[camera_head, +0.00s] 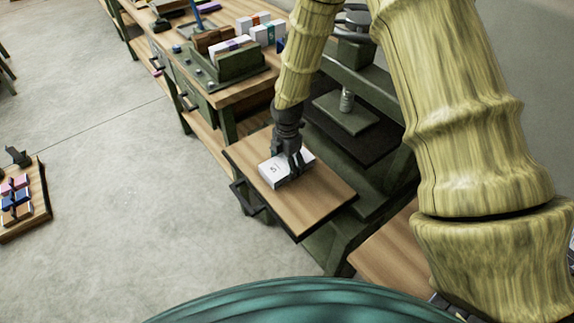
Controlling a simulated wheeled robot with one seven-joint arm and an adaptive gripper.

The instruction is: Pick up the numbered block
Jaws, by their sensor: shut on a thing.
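The numbered block (272,175) is white, flat and box-shaped, with a dark figure on its top that looks like a 5. It is over the small wooden shelf (318,202) in the middle of the view. My gripper (289,166) points down and is shut on the block, with its dark fingers across the block's right part. The fingers hide some of the block. I cannot tell whether the block rests on the shelf or is slightly above it.
A press (345,110) stands behind the shelf. At the upper left, a workbench (232,96) carries a green holder (228,62) and white blocks (268,32) with coloured bands. A low wooden board (38,205) with pink and blue pieces is at the far left. Open floor (130,190) lies between.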

